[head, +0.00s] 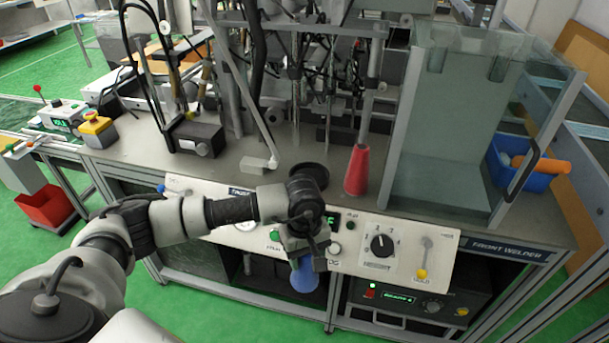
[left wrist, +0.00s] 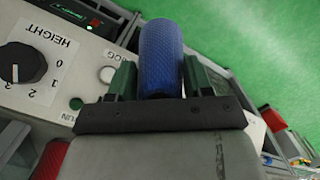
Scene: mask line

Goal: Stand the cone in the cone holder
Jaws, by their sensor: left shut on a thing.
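A blue, finely textured cone (head: 304,277) is held by my left gripper (head: 301,256), in front of the bench's control panel. In the left wrist view, the blue cone (left wrist: 161,55) sits between the green pads of my left gripper (left wrist: 160,82), which is shut on it. Its lower part is hidden by the gripper. A black round holder (head: 312,171) is on the bench top, just behind my left wrist, which partly covers it. It looks empty. My right gripper is not in view.
A red cone (head: 357,171) stands upright on the bench, right of the holder. A clear guard (head: 440,140) stands further right. A grey post foot (head: 262,163) is left of the holder. Machine rods and hoses crowd the back. The control panel (head: 395,248) faces front.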

